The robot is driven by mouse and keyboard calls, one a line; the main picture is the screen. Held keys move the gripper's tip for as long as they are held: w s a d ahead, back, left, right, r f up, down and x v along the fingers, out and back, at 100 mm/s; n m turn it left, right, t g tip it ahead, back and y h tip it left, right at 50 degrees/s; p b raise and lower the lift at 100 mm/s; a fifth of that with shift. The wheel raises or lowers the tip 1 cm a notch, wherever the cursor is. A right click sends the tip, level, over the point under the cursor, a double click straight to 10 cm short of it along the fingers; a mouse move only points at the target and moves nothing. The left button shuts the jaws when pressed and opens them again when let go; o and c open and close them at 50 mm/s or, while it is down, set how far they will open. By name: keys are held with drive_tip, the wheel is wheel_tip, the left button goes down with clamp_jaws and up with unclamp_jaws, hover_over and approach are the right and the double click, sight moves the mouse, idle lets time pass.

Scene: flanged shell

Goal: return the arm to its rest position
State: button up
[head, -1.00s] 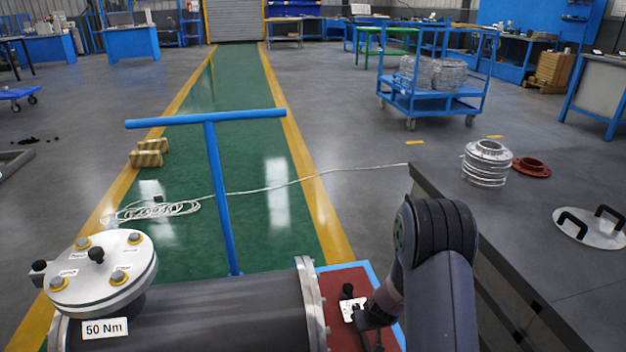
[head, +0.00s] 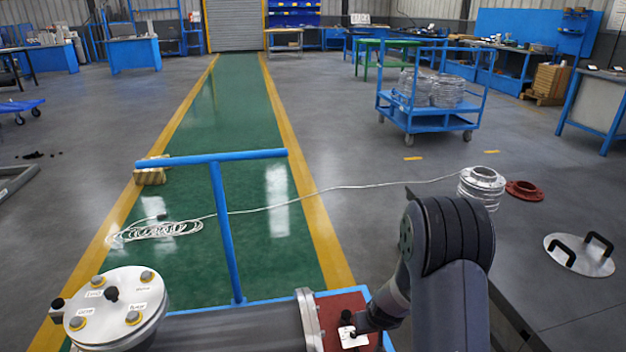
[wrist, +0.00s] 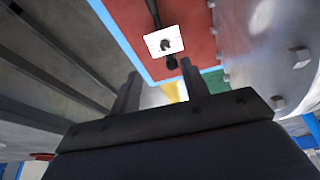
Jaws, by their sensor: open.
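My gripper (wrist: 160,70) is open, with its two dark fingers apart and nothing visible between them in the wrist view. Beyond the fingertips in that picture is a red plate (wrist: 205,42) with a white tag (wrist: 164,41) and a dark knob on it. In the head view my bent grey arm reaches down from the right to the red plate (head: 372,341), close to the white tag (head: 352,337). The fingers are not clear there. I cannot tell whether they touch anything. The grey flanged shell (head: 240,330) lies left of the arm.
A round lid with labelled yellow buttons (head: 117,307) is at lower left. A blue T-bar (head: 222,220) stands behind the shell. A blue trolley (head: 425,122) stands farther back.

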drive_tip(key=s+r+p, duration=0.2)
drive_tip(key=r+p, duration=0.7)
drive_tip(key=r, duration=0.3)
drive_tip(key=s+r+m+p, duration=0.1)
drive_tip(key=s+r+p, duration=0.1)
drive_tip(key=r+p, duration=0.8)
drive_tip(key=shift+s+r+h+p, duration=0.3)
drive_tip(key=shift+s+r, duration=0.05)
drive_tip(key=shift+r, duration=0.8)
drive_tip(key=shift+s, duration=0.1)
